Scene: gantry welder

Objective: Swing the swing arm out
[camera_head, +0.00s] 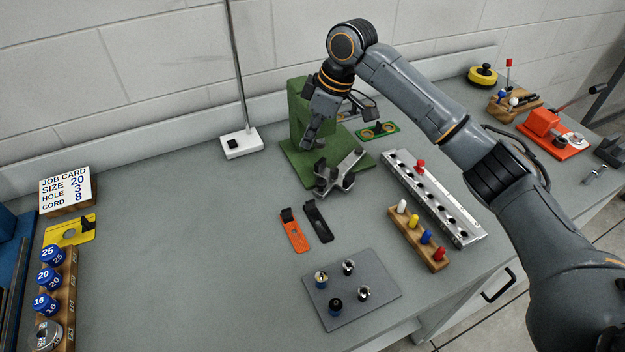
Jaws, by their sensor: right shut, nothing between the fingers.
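A green fixture (296,103) with an upright block and flat base stands near the back wall. A grey metal arm-like part (350,166), which looks like the swing arm, sits low over the front of the green base and angles toward the back right. My right gripper (310,142) comes down from above in front of the green upright. It is shut and empty, just above and left of the grey part. I cannot tell whether it touches the fixture. My gripper hides part of the upright. My left gripper is out of view.
A lamp base with a pole (241,143) stands left of the fixture. Orange (292,231) and black (319,221) clamps lie in front. A metal rail (435,198), a peg block (419,238) and a grey plate (352,290) are nearby.

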